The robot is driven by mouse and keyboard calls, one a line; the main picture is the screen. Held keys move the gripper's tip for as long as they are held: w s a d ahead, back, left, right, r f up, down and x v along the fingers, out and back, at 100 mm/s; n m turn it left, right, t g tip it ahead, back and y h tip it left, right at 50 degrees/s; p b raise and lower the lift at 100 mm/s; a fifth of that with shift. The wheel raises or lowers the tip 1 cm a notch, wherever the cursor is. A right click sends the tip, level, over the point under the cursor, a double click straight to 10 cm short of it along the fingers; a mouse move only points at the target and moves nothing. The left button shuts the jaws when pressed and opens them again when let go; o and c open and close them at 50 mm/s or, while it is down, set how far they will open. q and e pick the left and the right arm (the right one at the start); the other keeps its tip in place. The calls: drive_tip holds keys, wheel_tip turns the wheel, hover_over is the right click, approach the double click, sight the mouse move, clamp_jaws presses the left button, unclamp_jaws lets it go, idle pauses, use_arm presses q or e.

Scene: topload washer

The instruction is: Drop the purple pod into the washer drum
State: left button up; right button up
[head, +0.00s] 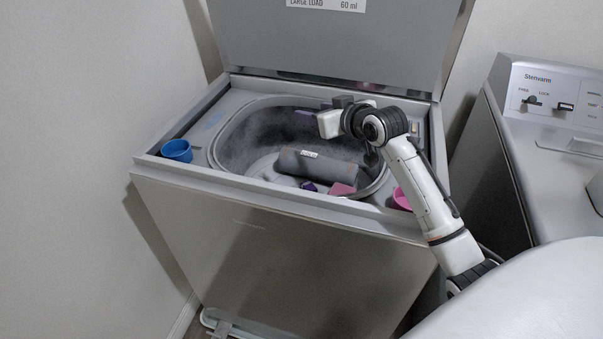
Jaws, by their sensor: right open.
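The washer's drum (262,127) is open at the top, with its grey inside wall in view. A small dark purple piece (309,186), which looks like the purple pod, lies low in the drum near its front edge, left of a mauve-pink piece. My right gripper (316,111) is over the back right of the drum, open, with its white hand pointing left. Small grey-purple shapes show by its fingers, and I cannot tell whether they are finger parts or something behind. The gripper is apart from the dark purple piece. My left gripper is out of view.
A dark grey rolled cloth (318,165) and a mauve-pink piece (341,189) lie in the drum. A blue cup (177,150) sits at the left of the washer top, a pink cup (402,199) at the right. The raised lid (340,40) stands behind; a second machine (550,150) is at right.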

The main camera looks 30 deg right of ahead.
drive_tip(key=v, duration=0.7)
drive_tip(key=shift+s, duration=0.4)
drive_tip(key=shift+r, duration=0.15)
